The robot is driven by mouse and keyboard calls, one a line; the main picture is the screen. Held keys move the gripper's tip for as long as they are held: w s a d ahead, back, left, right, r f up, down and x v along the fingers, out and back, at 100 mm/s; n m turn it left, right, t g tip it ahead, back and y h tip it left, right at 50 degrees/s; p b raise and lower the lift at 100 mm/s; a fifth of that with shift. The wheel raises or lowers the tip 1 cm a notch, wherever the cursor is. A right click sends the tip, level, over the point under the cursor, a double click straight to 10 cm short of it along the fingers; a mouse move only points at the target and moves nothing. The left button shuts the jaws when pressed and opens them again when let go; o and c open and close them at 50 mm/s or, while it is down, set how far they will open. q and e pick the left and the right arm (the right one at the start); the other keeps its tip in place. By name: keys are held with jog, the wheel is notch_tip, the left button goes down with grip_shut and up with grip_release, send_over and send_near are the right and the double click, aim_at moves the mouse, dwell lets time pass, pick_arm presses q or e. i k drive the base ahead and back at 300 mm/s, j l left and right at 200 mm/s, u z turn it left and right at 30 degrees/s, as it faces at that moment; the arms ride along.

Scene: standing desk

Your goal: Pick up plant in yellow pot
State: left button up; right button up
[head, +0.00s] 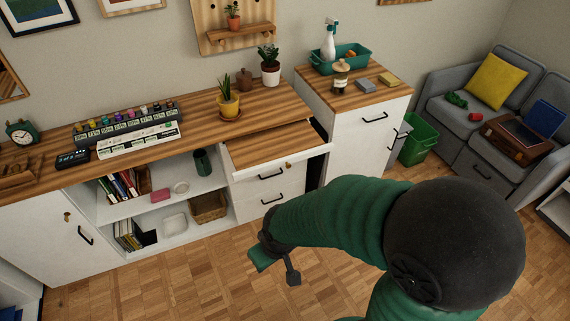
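The plant in the yellow pot (228,104) stands upright on a small saucer on the wooden desktop (205,122), in the middle left of the head view. Its green pointed leaves rise above the rim. My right gripper (276,268) hangs in front of the drawers, lower in the picture and well apart from the pot. Its two fingers are spread with nothing between them. My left gripper is not in view.
A pulled-out drawer (275,150) juts below the desktop near the pot. A plant in a white pot (270,74) and a brown jar (244,79) stand behind it. A bottle rack (125,128) is to the left. A small wall shelf (240,33) hangs above.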

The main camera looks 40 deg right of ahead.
aim_at(228, 102)
jog(key=i+l+u, duration=0.1)
jog(key=i+l, duration=0.2)
jog(key=i, duration=0.15)
jog(key=i+l+u, duration=0.1)
jog(key=i+l, duration=0.25)
jog(key=i, duration=0.15)
